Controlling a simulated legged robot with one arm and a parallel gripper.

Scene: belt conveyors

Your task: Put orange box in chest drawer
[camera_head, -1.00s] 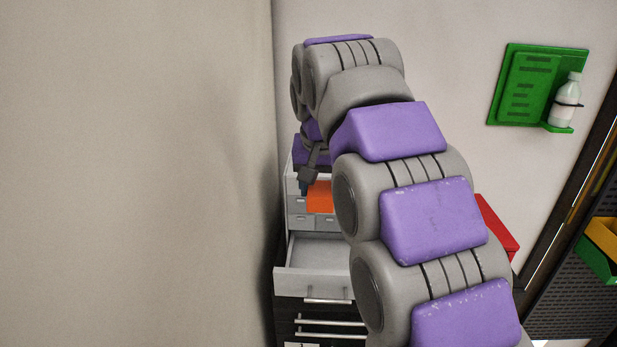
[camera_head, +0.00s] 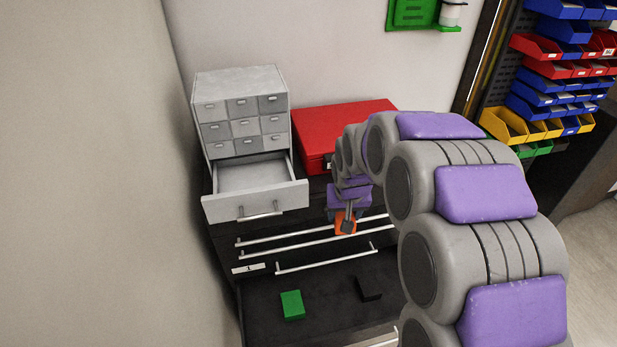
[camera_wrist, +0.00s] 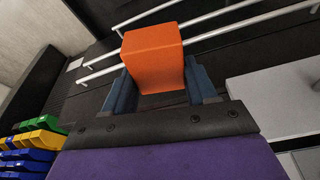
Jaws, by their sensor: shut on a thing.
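The orange box (camera_head: 345,222) is held by my gripper (camera_head: 343,226) in front of the closed black drawer fronts with long silver handles. In the wrist view my gripper (camera_wrist: 160,92) is shut on the orange box (camera_wrist: 153,52), one finger on each side. The black chest (camera_head: 225,245) has a wide lower drawer (camera_head: 330,310) standing open below and in front of the gripper. On top of the chest, a small grey cabinet (camera_head: 240,80) has its bottom drawer (camera_head: 255,205) pulled out and empty, left of my gripper.
A green block (camera_head: 292,305) and a black block (camera_head: 369,289) lie in the open lower drawer. A red case (camera_head: 325,125) sits on the chest behind my arm. A wall stands close on the left. Coloured bins (camera_head: 560,70) hang at the right.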

